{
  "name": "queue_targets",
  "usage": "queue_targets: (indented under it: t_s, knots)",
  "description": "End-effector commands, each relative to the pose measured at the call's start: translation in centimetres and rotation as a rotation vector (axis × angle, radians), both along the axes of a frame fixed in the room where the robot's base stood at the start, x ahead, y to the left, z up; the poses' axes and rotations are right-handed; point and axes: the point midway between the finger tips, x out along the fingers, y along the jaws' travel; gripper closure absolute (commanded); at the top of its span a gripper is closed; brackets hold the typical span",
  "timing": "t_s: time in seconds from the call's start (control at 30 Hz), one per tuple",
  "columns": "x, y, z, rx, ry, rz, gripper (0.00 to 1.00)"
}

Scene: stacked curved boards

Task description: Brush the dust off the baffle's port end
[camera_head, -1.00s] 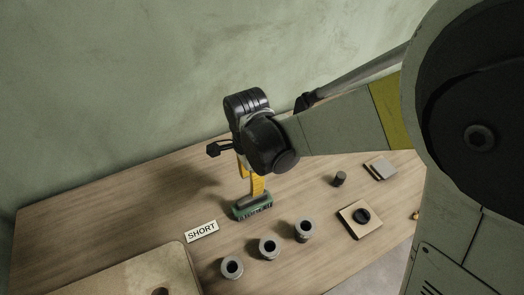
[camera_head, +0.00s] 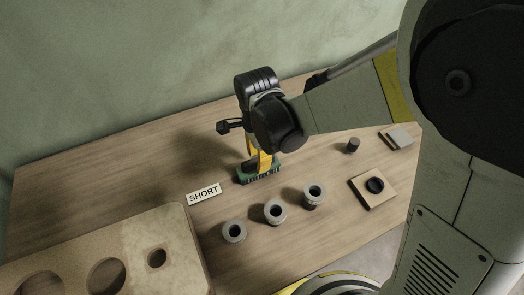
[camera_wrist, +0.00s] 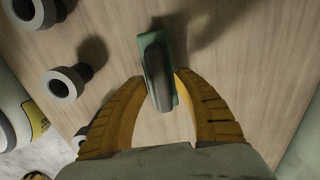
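The baffle, a tan board (camera_head: 190,240) with rounded corners, lies at the bottom left of the head view, partly cut off. It has two large holes and a smaller port hole; a paler, dusty-looking patch covers the port end.
A square plate with a dark ring (camera_head: 360,197), a small dark cylinder (camera_head: 352,146) and a grey block (camera_head: 397,139) are to the right. The table's back left is clear.

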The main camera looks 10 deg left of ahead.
Motion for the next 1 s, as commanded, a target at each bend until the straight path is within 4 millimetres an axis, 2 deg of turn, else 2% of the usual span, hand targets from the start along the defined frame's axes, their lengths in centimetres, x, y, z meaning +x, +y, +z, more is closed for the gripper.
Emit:
queue_targets:
  t_s: [0.03,0.1,0.53,1.0]
  knots:
    - [0.0,0.0,0.0,0.0,0.0,0.0,0.83]
    - [0.0,0.0,0.0,0.0,0.0,0.0,1.0]
    - [0.0,0.0,0.3,0.0,0.0,0.0,1.0]
    - [0.0,0.0,3.4,0.0,0.0,0.0,1.0]
